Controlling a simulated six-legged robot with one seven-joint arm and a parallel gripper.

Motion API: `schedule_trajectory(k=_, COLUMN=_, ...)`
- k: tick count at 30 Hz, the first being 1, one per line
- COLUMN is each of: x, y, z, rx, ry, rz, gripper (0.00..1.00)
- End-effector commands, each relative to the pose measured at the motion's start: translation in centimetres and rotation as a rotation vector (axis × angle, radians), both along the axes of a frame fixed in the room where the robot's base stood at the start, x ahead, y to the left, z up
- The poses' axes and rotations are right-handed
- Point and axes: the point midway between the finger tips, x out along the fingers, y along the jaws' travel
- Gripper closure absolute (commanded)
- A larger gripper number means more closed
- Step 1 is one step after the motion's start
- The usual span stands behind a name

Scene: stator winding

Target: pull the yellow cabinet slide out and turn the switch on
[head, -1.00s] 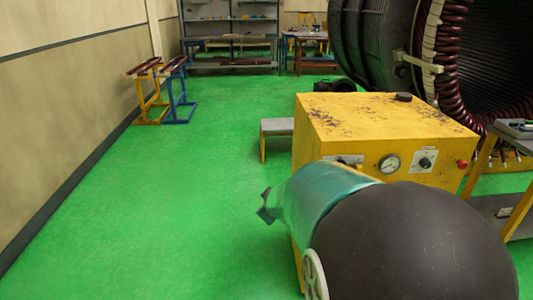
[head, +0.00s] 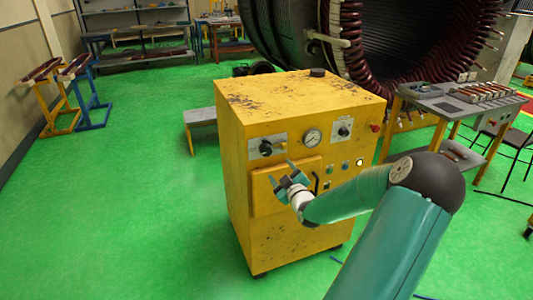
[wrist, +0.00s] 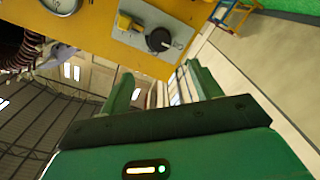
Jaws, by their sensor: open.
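The yellow cabinet (head: 240,190) stands upright in the middle of the head view. A raised yellow panel (head: 262,203), perhaps the slide, is on its front, and a dark handle-like bar (head: 316,183) shows near its right edge. A black knob switch (head: 266,148) sits on a light plate above the panel; it also shows in the wrist view (wrist: 158,40). A second black knob (head: 343,131) is at the upper right. My gripper (head: 281,175) is open and empty in front of the panel, below the left knob. Its two green fingers show in the wrist view (wrist: 162,82). My gripper hides part of the panel.
A round gauge (head: 312,137) and a red button (head: 375,128) are on the cabinet front. A work table (head: 450,105) stands to the right and a grey bench (head: 200,116) to the left. A large stator (head: 350,65) is behind. Green floor is free at left.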

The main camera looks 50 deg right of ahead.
Motion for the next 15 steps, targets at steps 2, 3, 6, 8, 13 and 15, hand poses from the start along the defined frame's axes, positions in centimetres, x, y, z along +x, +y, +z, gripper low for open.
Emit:
schedule_trajectory(k=2, x=0.5, y=-0.3, z=0.0, rx=0.0, ry=-0.002, rz=0.001, gripper=0.37)
schedule_trajectory(k=3, x=0.9, y=-0.5, z=0.0, rx=0.0, ry=-0.002, rz=0.001, gripper=0.37)
schedule_trajectory(k=6, x=2.2, y=-1.2, z=0.0, rx=0.002, ry=-0.001, rz=0.001, gripper=0.37)
schedule_trajectory(k=8, x=3.2, y=-1.8, z=0.0, rx=0.002, ry=-0.002, rz=0.002, gripper=0.37)
schedule_trajectory(k=13, x=6.2, y=-3.5, z=0.0, rx=0.003, ry=-0.002, rz=0.001, gripper=0.37)
schedule_trajectory(k=15, x=7.4, y=-4.2, z=-0.1, rx=0.004, ry=-0.001, rz=0.002, gripper=0.37)
